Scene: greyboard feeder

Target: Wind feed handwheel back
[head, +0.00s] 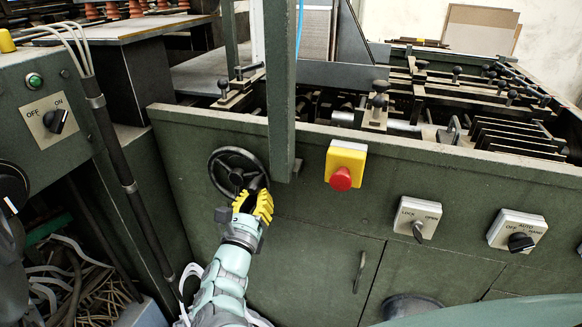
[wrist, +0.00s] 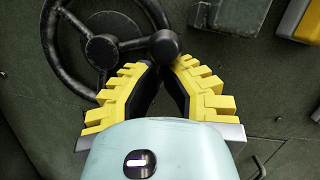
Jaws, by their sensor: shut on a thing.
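The feed handwheel (head: 228,160) is a dark spoked wheel on the green front panel of the machine. In the wrist view the handwheel (wrist: 101,50) fills the upper left, with its hub and spokes showing. A dark round handle knob (wrist: 164,46) sits at its right side. My gripper (head: 259,190) has yellow stepped fingers and is at the lower right of the wheel. In the wrist view my gripper (wrist: 166,66) has its fingertips closed in on the knob. The part of the handle between the fingers is mostly hidden.
A red emergency button (head: 341,179) on a yellow box is right of the wheel. A green post (head: 279,90) stands just above and right of it. Further right are a lock switch (head: 417,219) and an auto switch (head: 517,231). Loose cables (head: 75,285) lie at lower left.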

